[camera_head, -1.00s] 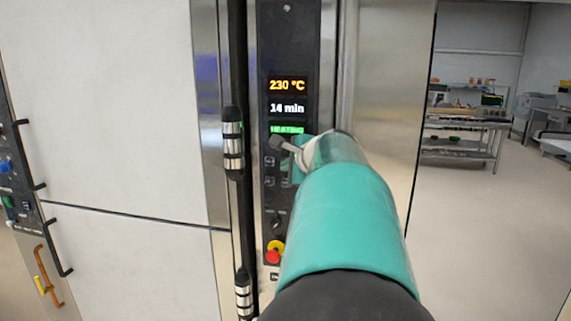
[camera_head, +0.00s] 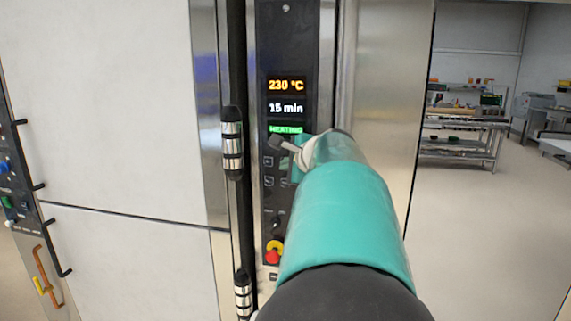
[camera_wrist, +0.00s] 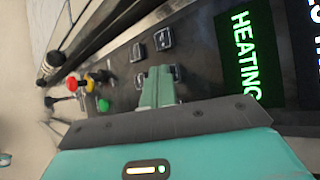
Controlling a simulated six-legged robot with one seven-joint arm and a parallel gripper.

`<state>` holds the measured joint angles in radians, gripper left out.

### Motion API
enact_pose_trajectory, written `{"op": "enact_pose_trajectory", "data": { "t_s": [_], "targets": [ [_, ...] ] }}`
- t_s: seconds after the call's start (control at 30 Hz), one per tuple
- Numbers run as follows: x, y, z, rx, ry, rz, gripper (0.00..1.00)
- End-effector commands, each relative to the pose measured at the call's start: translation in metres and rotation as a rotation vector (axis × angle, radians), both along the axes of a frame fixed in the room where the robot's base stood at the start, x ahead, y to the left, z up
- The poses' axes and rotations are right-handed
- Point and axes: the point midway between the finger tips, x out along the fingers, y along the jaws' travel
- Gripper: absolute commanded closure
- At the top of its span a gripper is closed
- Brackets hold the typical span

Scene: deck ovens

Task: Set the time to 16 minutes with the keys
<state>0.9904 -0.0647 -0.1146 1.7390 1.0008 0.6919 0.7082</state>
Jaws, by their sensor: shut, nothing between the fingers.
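The oven's dark control panel (camera_head: 288,40) shows 230 °C in orange, 15 min in white on the time display (camera_head: 287,108), and green HEATING below. HEATING also shows large in the wrist view (camera_wrist: 243,55). Small dark square keys (camera_head: 268,161) sit below the displays; in the wrist view, two upper keys (camera_wrist: 163,38) are clear and two lower ones are partly covered by my fingers. My gripper (camera_wrist: 157,72) is shut and empty, its teal fingertips at the lower keys. I cannot tell whether they touch one. My arm hides part of the panel in the head view.
Below the keys are a dark knob (camera_head: 277,223) and a red and yellow stop button (camera_head: 273,254). A vertical door handle (camera_head: 232,145) stands out just left of the panel. Open floor and a metal workbench (camera_head: 462,140) lie to the right.

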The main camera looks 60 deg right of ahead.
Motion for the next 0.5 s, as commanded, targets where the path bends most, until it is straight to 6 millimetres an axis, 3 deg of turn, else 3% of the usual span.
{"op": "enact_pose_trajectory", "data": {
  "t_s": [0.5],
  "targets": [
    [-0.005, 0.013, 0.000, 0.000, 0.000, 0.000, 1.00]
  ]
}}
